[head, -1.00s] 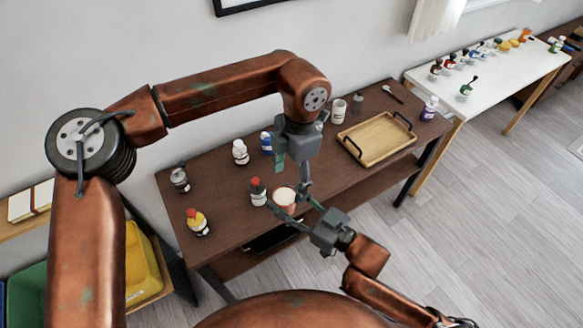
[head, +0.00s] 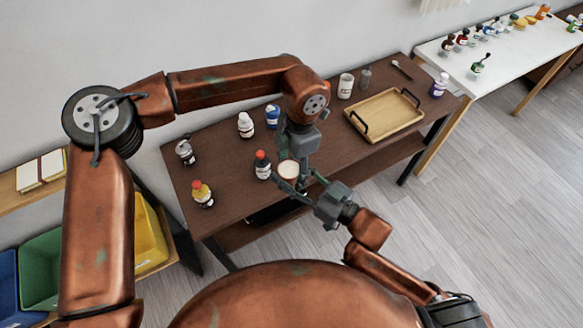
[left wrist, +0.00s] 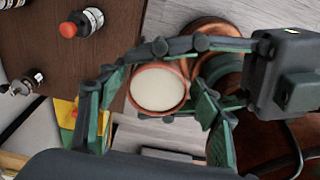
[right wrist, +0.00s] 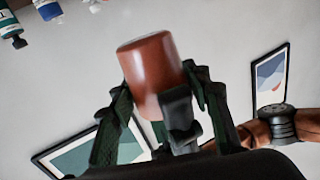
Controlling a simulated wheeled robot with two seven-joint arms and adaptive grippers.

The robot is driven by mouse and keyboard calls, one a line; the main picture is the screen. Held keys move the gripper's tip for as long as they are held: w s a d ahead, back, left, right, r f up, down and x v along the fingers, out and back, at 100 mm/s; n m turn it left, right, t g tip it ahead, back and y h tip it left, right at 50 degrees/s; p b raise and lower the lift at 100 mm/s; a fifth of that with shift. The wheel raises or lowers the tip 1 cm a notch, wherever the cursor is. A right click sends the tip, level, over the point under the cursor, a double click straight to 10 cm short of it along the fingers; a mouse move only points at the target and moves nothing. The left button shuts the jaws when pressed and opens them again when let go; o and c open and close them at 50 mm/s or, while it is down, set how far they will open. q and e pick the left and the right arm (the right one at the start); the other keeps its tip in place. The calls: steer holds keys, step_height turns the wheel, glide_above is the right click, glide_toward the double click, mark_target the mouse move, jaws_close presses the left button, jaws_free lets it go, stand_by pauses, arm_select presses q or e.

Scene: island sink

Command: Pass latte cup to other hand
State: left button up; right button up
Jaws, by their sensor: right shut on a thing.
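The latte cup (head: 289,169) is reddish brown with a pale top. My right gripper (head: 299,184) is shut on it and holds it by the near edge of the brown table. The cup (right wrist: 152,72) also shows between the right fingers in the right wrist view. My left gripper (head: 294,158) comes down from above, right at the cup. In the left wrist view, its open green-padded fingers (left wrist: 160,112) stand on either side of the cup (left wrist: 158,89), with small gaps visible. The right gripper's fingers also cross that view around the cup.
Bare tabletop lies between cup and tray.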

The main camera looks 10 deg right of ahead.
arm_select(q)
steer(key=c, duration=1.1)
steer(key=shift+c, duration=0.4)
arm_select(e)
steer(key=o, duration=1.4)
steer(key=shift+o, duration=0.2)
